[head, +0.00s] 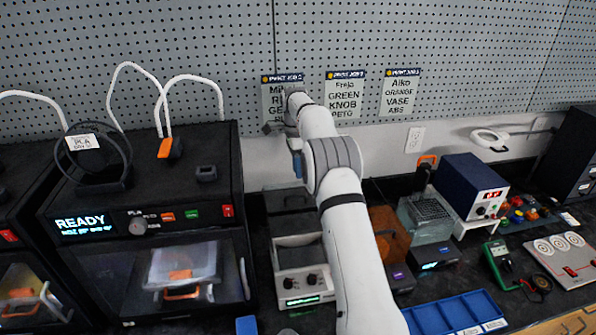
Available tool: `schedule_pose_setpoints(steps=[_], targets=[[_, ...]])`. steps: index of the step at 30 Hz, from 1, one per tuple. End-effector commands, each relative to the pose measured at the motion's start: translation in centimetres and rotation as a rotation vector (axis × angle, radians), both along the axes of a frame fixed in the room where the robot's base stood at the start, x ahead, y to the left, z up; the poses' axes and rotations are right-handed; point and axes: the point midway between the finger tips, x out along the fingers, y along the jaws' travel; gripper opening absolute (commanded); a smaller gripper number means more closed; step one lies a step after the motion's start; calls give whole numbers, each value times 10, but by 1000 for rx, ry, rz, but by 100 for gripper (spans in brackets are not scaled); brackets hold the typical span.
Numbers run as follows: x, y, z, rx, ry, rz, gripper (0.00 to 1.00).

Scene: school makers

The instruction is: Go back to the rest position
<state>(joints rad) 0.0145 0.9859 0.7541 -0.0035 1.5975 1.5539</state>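My white and grey arm rises from the bottom of the head view towards the pegboard, reaching up in front of the leftmost print-job card. At its far end, my gripper (272,128) shows only as a small dark part. Its fingers are too small and partly hidden, so I cannot tell whether they are open or shut. I see no object held there.
A 3D printer (225,190) showing READY stands left, with another printer (12,220) at the edge. Right of my arm are a blue power supply (462,180), a green multimeter (498,262) and a blue tray (440,318). Job cards (345,97) hang on the pegboard (440,40).

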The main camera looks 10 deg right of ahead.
Motion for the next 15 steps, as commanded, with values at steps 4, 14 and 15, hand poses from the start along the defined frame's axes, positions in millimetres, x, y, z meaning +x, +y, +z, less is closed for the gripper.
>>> schedule_pose_setpoints(steps=[4,14,15], targets=[[0,0,1,1,-1,3,31],[-34,3,54,31,-65,195,31],[-41,3,62,35,-77,233,31]])
